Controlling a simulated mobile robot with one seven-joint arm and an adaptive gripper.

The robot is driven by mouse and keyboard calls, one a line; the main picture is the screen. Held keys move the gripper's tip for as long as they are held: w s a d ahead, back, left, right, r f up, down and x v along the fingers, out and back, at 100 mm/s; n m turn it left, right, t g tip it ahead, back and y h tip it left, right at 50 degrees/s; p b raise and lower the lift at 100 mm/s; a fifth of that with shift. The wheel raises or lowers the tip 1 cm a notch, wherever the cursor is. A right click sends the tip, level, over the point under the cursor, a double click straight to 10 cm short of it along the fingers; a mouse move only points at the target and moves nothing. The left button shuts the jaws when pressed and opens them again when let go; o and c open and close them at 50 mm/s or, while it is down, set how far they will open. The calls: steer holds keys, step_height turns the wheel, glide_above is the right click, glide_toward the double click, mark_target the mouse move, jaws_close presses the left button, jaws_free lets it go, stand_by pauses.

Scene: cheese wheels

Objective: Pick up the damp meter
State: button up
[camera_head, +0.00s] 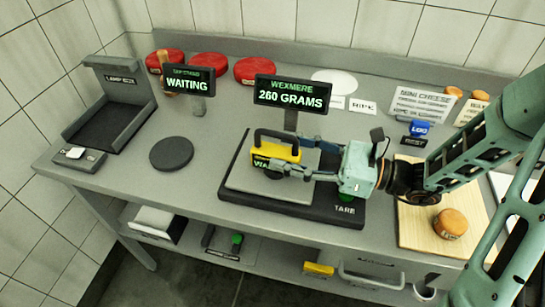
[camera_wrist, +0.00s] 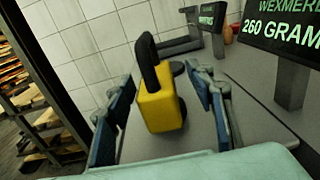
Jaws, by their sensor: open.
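A yellow block-shaped device with a black handle (camera_head: 277,151), which looks like the damp meter, stands on the plate of the scale (camera_head: 243,183). Its front label is partly hidden by my gripper. The scale's display (camera_head: 293,94) reads "WEXMERE 260 GRAMS". My gripper (camera_head: 290,157) is open and reaches in from the right, low over the scale. In the wrist view the yellow device (camera_wrist: 158,108) stands between the two open blue-grey fingers, its handle upward.
A second display (camera_head: 188,82) reads "WAITING". A black tray (camera_head: 110,110) and a dark round disc (camera_head: 171,153) are to the left. Red cheese wheels (camera_head: 257,70) line the back. A wooden board (camera_head: 420,229) with a small orange cheese (camera_head: 450,223) lies at right.

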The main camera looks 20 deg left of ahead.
mark_target(253, 148)
steer(key=shift+a, duration=1.1)
steer(key=a, duration=0.3)
steer(key=s+a, duration=0.1)
steer(key=a, duration=0.1)
steer(key=shift+a+f, duration=0.3)
steer(key=shift+f, duration=0.1)
steer(key=shift+c, duration=0.2)
steer(key=shift+w, duration=0.1)
jaws_close()
